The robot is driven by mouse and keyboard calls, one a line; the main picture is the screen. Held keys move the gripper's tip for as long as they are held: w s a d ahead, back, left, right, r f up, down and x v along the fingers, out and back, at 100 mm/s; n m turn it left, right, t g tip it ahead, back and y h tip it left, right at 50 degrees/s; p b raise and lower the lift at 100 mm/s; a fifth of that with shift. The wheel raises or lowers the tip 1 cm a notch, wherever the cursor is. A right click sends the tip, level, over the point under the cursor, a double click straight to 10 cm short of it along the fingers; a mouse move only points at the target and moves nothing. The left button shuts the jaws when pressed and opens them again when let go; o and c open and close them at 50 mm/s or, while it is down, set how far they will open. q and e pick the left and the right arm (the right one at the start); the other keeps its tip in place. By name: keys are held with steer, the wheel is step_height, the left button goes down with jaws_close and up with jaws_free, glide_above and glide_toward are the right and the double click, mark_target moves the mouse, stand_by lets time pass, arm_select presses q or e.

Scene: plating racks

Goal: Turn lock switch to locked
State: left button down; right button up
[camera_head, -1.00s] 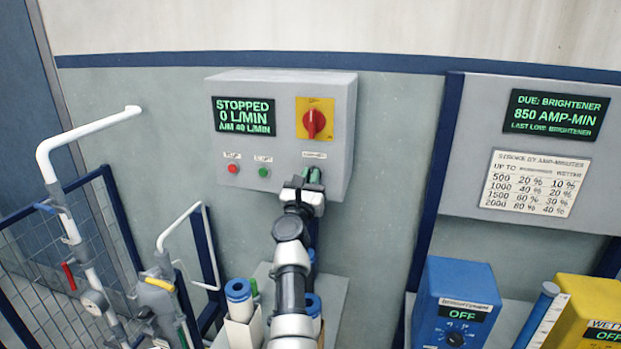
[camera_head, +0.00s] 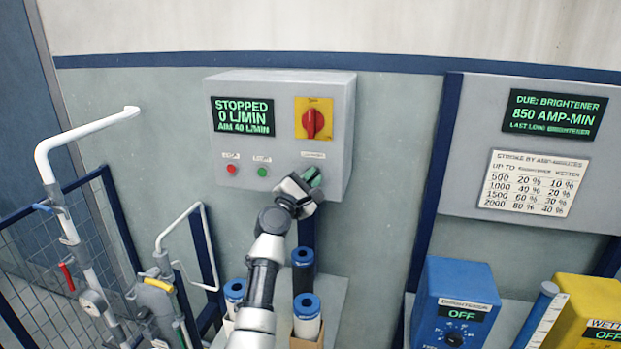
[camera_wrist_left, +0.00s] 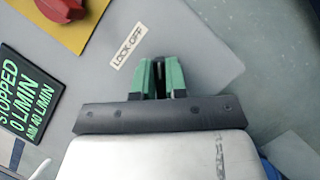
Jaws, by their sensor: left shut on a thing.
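The grey control box (camera_head: 222,150) hangs on the wall, with a label reading "LOCK-OFF" in the left wrist view (camera_wrist_left: 128,47). My left gripper (camera_head: 311,178) is at the box face just below that label. Its green-padded fingers (camera_wrist_left: 158,78) are shut on the lock switch, of which only a dark sliver shows between them. The fingers hide the rest, so I cannot read the switch's position. The gripper is rolled relative to the box, and the label looks tilted in the left wrist view. My right gripper is not in view.
Above the label is a red rotary knob (camera_head: 313,123) on a yellow plate. A red button (camera_head: 232,169) and a green button (camera_head: 262,171) sit to the left. The display (camera_head: 243,116) reads "STOPPED 0 L/MIN". Blue-capped cylinders (camera_head: 307,305) stand below.

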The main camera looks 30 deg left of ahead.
arm_select(q)
steer(key=shift+m+g+h+p, duration=0.45)
steer(key=shift+m+g+p, duration=0.35)
steer(key=shift+m, duration=1.65)
steer(key=shift+m+g+h+p, duration=0.45)
steer(key=shift+m+g+p, duration=0.35)
steer(key=shift+m, duration=1.65)
steer(key=c, duration=1.3)
jaws_free()
steer(key=shift+w, duration=0.1)
steer(key=shift+o, duration=0.7)
steer(key=shift+w+f, duration=0.1)
steer(key=shift+f, duration=0.1)
steer(key=s+a+b, duration=0.1)
steer(key=s+b, duration=0.2)
steer(key=s, duration=0.7)
steer(key=shift+s+a+b, duration=0.25)
steer(key=shift+s+b, duration=0.1)
steer(key=shift+s, duration=0.05)
